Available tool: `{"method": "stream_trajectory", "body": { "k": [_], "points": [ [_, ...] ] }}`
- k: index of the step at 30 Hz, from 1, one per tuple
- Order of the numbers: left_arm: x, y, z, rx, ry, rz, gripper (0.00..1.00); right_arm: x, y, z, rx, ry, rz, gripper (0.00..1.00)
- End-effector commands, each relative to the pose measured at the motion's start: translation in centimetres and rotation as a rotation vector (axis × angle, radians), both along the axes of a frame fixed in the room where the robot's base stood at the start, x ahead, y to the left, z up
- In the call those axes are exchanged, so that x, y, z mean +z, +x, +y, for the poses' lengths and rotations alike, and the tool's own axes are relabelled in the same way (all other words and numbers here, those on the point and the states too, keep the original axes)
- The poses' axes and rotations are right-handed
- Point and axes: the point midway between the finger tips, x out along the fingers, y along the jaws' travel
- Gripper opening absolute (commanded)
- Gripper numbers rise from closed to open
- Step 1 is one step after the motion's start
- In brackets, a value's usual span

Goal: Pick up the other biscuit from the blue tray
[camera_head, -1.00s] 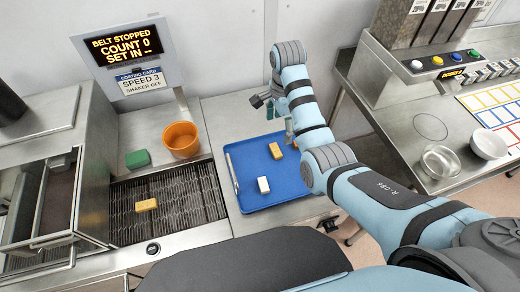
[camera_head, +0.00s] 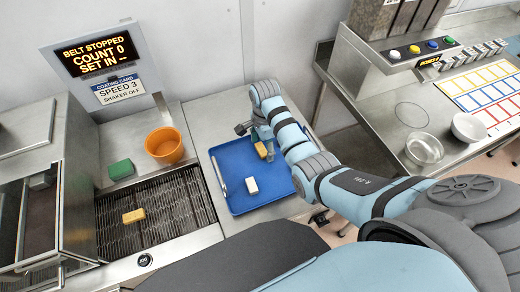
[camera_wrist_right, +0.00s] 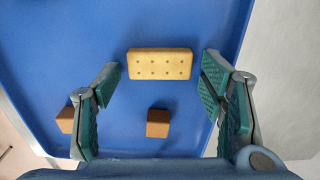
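A golden biscuit (camera_head: 262,150) lies on the blue tray (camera_head: 222,150), close to my right gripper (camera_head: 262,136). In the right wrist view the biscuit (camera_wrist_right: 160,63) lies flat, with rows of small holes. My right gripper (camera_wrist_right: 161,80) is open, with one green-padded finger on each side of the biscuit and visible gaps between. Another yellow biscuit (camera_head: 133,215) lies on the dark mesh belt (camera_head: 175,205). My left gripper is not in view.
A white block (camera_head: 252,187) and a metal rod (camera_head: 218,176) are on the tray. The wrist view shows two brown cubes (camera_wrist_right: 158,123) (camera_wrist_right: 66,120). An orange cup (camera_head: 164,146) and a green block (camera_head: 121,170) stand behind the belt.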

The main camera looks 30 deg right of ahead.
Motion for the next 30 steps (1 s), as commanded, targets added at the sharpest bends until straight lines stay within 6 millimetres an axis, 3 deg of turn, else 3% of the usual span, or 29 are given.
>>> {"method": "stream_trajectory", "body": {
  "k": [1, 4, 17, 30],
  "points": [
    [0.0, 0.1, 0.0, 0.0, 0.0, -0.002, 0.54, 0.0, 0.1, 0.0, 0.001, 0.0, 0.0, 0.51],
    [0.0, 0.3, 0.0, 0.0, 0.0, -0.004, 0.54, 0.0, 0.1, 0.1, 0.001, 0.0, 0.001, 0.36],
    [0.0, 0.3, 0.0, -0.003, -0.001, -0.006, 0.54, 0.5, 0.0, 0.2, 0.003, 0.0, -0.002, 0.36],
    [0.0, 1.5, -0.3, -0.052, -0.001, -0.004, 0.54, 6.1, 0.1, 0.2, 0.003, 0.0, -0.004, 0.36]
  ]
}}
